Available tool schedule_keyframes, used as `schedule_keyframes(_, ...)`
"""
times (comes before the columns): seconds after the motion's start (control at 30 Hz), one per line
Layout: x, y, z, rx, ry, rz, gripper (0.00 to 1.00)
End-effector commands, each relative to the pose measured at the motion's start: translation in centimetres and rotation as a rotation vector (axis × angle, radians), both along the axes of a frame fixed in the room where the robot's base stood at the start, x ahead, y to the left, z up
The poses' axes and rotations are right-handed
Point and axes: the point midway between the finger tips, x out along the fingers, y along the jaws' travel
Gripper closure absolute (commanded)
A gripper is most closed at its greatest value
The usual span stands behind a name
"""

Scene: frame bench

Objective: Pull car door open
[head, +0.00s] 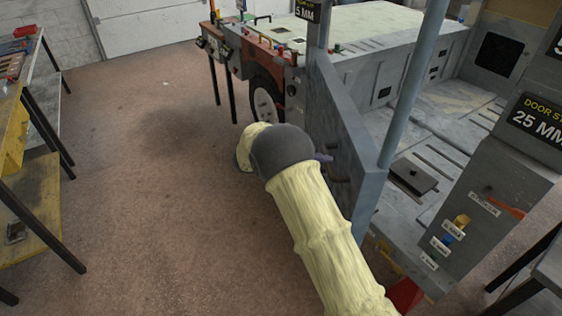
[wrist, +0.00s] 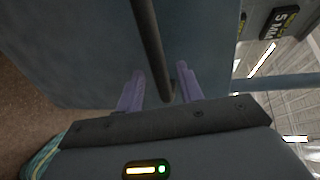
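The car door (head: 340,125) is a grey-blue panel on the side of the car frame. In the head view its near edge stands apart from the rear pillar (head: 490,190), with the car floor showing between, so it looks ajar. A dark bar handle (wrist: 150,45) is on its outer face; part of it shows in the head view (head: 341,179). My gripper (head: 325,157) is at the handle, mostly hidden by my wrist. In the wrist view, its two purple fingers (wrist: 160,78) are apart, one on each side of the bar, with gaps visible.
A wheel (head: 265,103) and the car's front section (head: 375,50) are beyond the door. Benches (head: 30,200) stand at the left. The brown floor (head: 150,180) between them and the door is clear.

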Motion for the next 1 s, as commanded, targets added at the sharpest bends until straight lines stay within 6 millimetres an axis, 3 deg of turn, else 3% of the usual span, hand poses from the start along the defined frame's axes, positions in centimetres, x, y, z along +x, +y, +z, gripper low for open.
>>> schedule_keyframes(0.6,-2.1,11.8,2.3,0.001,-0.002,0.003,0.63)
schedule_keyframes(0.8,-2.4,13.8,2.9,0.0,-0.002,0.003,0.63)
schedule_keyframes(1.0,-2.5,14.1,3.0,-0.001,0.0,0.001,0.63)
